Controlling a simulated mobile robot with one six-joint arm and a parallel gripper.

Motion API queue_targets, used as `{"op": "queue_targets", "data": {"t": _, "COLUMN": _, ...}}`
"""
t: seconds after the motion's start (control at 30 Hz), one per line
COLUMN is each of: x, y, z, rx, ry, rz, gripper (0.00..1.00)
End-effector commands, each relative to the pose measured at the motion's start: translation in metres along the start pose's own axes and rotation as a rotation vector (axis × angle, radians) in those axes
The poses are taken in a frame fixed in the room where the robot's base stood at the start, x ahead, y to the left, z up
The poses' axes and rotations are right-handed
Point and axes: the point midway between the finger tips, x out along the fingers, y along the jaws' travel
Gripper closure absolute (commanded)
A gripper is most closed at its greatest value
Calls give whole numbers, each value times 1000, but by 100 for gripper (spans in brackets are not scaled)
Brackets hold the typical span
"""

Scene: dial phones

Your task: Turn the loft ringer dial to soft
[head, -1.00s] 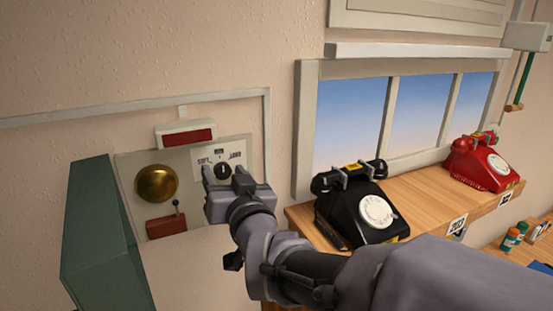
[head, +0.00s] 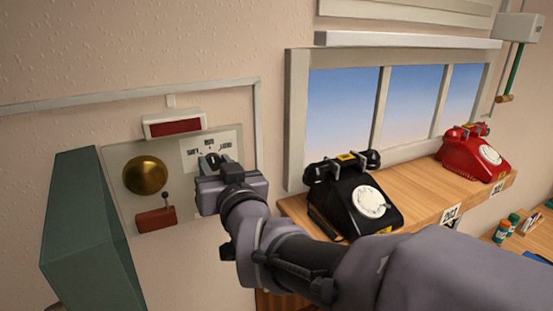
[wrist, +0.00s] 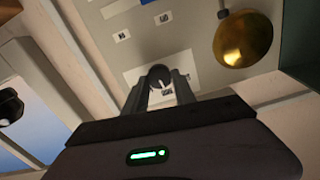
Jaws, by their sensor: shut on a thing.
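The ringer dial (head: 212,161) is a small round black knob on a white label plate (head: 228,143) on the wall panel. The plate's labels are small and blurred in the head view. My gripper (head: 216,165) is shut on the dial, with its fingers covering part of it. In the wrist view the dial (wrist: 160,77) sits between the two fingertips (wrist: 160,86). A short white mark on it points down in that picture, towards a small label (wrist: 168,93) partly behind the fingers.
A brass bell (head: 145,175) and a red lever box (head: 156,219) are left of my gripper on the panel. A green cabinet (head: 80,220) juts out further left. A black phone (head: 350,205) and a red phone (head: 470,155) stand on the wooden shelf to the right.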

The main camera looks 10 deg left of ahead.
Motion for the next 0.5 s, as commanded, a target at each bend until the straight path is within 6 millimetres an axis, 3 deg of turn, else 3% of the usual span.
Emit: {"op": "queue_targets", "data": {"t": 0.5, "x": 0, "y": -2, "z": 4, "rx": -441, "ry": 3, "rz": -1, "gripper": 100}}
